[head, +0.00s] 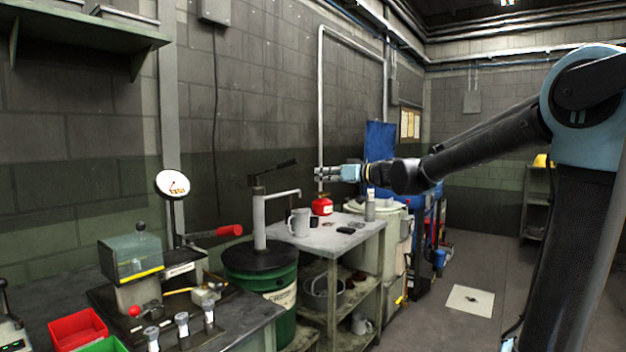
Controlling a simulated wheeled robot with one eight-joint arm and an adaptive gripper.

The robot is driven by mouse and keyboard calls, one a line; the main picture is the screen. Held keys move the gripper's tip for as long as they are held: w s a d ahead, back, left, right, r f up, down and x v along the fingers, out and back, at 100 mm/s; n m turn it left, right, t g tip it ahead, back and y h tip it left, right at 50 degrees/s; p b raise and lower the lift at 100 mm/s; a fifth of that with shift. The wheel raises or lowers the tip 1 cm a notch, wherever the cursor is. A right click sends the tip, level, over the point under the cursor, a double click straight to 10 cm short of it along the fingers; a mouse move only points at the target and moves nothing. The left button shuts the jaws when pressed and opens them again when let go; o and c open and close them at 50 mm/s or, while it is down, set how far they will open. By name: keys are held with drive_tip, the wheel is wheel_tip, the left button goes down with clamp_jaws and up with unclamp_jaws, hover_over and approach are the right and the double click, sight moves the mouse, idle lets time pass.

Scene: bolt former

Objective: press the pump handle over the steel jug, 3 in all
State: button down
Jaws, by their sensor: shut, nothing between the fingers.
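The pump stands on the green drum (260,282), with a pale upright tube (259,222) and a side spout (283,194). Its black pump handle (274,173) slants upward to the right from the top of the tube. The steel jug (299,222) stands upright on the bench, with the spout's end above it. My gripper (318,173) is shut and empty, pointing left. In the picture it is just right of the handle's raised end, with a gap between them; the depth between them is hard to judge. The jug's inside is hidden.
The metal bench (335,240) also holds a red can (322,206) and small dark items. A press with a red lever grip (229,230) and dial gauge (172,184) stands at left, near a red bin (77,332). Open floor lies at right.

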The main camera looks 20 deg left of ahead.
drive_tip(key=shift+v, duration=1)
drive_tip(key=s+d+f+m+h, duration=0.4)
drive_tip(key=s+d+f, duration=0.5)
drive_tip(key=d+f, duration=0.3)
drive_tip(key=s+d+f+m+g+h, duration=0.1)
drive_tip(key=s+d+f+m+h, duration=0.3)
drive_tip(key=d+f, duration=0.9)
drive_tip(key=s+d+f+m+g+h, duration=0.1)
drive_tip(key=s+d+f+m+h, duration=0.3)
drive_tip(key=d, duration=1.7)
drive_tip(key=s+f+h, duration=0.4)
drive_tip(key=s+f, duration=0.4)
drive_tip(key=s, duration=0.3)
drive_tip(key=shift+f, duration=0.3)
drive_tip(key=shift+d, duration=0.25)
